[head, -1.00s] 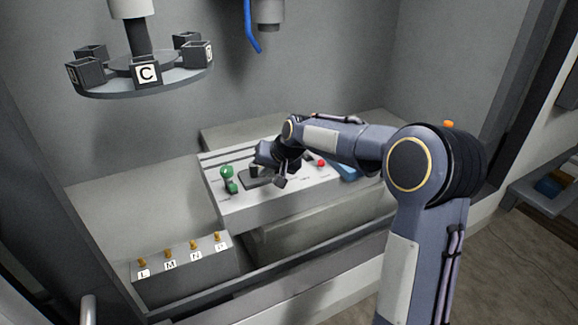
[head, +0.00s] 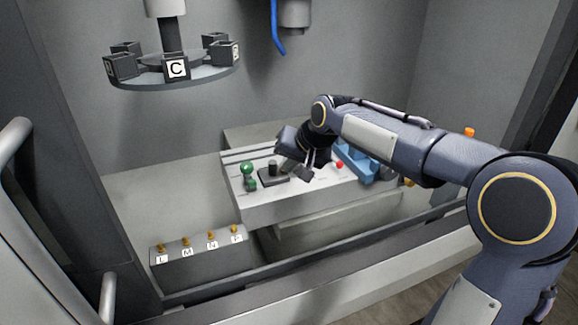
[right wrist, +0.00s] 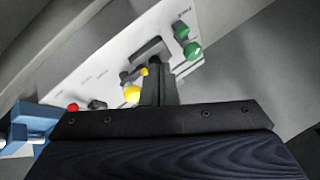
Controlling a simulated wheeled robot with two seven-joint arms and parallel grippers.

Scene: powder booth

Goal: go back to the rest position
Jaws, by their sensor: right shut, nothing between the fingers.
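My right gripper (head: 306,172) is shut and empty, above the white control panel (head: 275,207) inside the booth. Its arm comes in from the right. In the right wrist view its dark fingers (right wrist: 158,90) are together, with the panel behind them. A green knob (head: 247,168) and a dark block with a black lever (head: 272,176) are left of the gripper in the head view. A red button (head: 340,164) is right of it. Yellow knobs (right wrist: 131,94) show beside the fingers in the right wrist view. My left gripper is not in view.
A blue part (head: 357,163) stands at the panel's right, close to my right arm. A round carousel (head: 172,76) with lettered boxes hangs at the upper left. A block with brass pegs (head: 200,266) sits at the lower left. The booth's front sill (head: 330,255) runs under my arm.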

